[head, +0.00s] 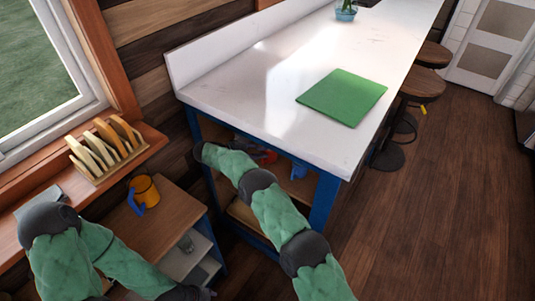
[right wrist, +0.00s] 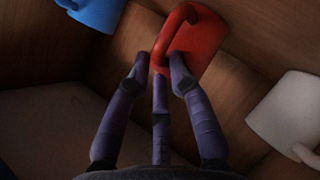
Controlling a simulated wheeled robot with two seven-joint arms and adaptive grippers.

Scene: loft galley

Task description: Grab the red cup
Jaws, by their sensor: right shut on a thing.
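The red cup (right wrist: 198,42) is in the right wrist view at top centre, on a wooden shelf, with its handle toward my fingers. My right gripper (right wrist: 163,66) has its purple fingers closed around the cup's handle. In the head view a bit of the red cup (head: 267,156) shows in the shelf under the white counter, beside my right arm. My right fingers are mostly hidden there. My left arm is at the lower left of the head view, but its gripper does not show.
A blue cup (right wrist: 98,10) and a white cup (right wrist: 287,112) are close by on the shelf. The counter (head: 230,90) overhangs it and bears a green mat (head: 343,97). Stools (head: 425,80) are at right.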

